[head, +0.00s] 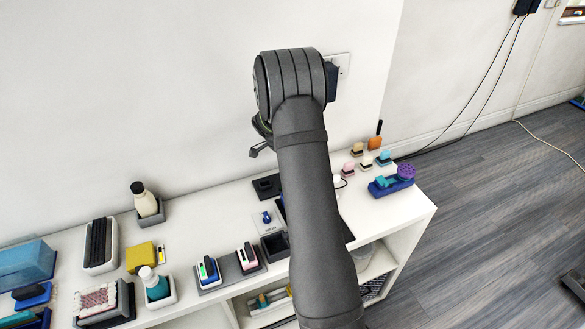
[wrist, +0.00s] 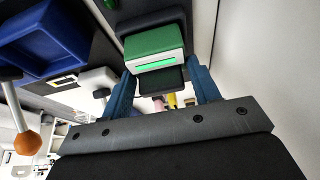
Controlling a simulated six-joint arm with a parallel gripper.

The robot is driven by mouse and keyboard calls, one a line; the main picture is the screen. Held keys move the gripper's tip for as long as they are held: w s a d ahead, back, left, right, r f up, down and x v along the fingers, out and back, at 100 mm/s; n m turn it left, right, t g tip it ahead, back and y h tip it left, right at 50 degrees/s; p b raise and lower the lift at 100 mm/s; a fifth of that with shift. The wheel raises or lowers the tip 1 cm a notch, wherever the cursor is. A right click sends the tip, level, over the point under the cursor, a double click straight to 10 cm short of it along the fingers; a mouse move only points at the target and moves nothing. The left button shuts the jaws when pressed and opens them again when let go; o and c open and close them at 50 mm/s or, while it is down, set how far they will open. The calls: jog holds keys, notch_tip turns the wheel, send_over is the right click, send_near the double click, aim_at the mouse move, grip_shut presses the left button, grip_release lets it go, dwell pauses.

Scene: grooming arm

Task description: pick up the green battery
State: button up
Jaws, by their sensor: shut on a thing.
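The green battery (wrist: 155,42) shows in the wrist view, with a green body, a pale end and a bright green strip. My gripper (wrist: 160,72) has its two blue fingers on either side of the battery and is shut on it. Dark surfaces lie behind and just below the battery in that view. In the head view my arm covers most of the gripper (head: 262,148), which is near the wall above the back of the white shelf. The battery cannot be made out in the head view.
The white shelf top (head: 405,215) carries a blue holder with a purple brush (head: 404,172), small brushes (head: 366,162), a yellow block (head: 139,257), bottles (head: 145,200) and two dark-and-white devices (head: 207,270) in grey holders. The wall (head: 130,90) stands close behind.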

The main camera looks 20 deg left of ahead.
jog(key=r, duration=0.3)
jog(key=shift+d+r, duration=0.15)
jog(key=shift+d, duration=0.2)
jog(key=d+r, duration=0.6)
jog(key=d, duration=0.4)
jog(key=s+a+m+g+y, duration=0.3)
jog(key=s+m, duration=0.2)
jog(key=m, duration=1.3)
jog(key=s+a+m+g+y, duration=0.3)
jog(key=s+m, duration=0.3)
jog(key=m, duration=1.2)
jog(key=shift+s, duration=0.25)
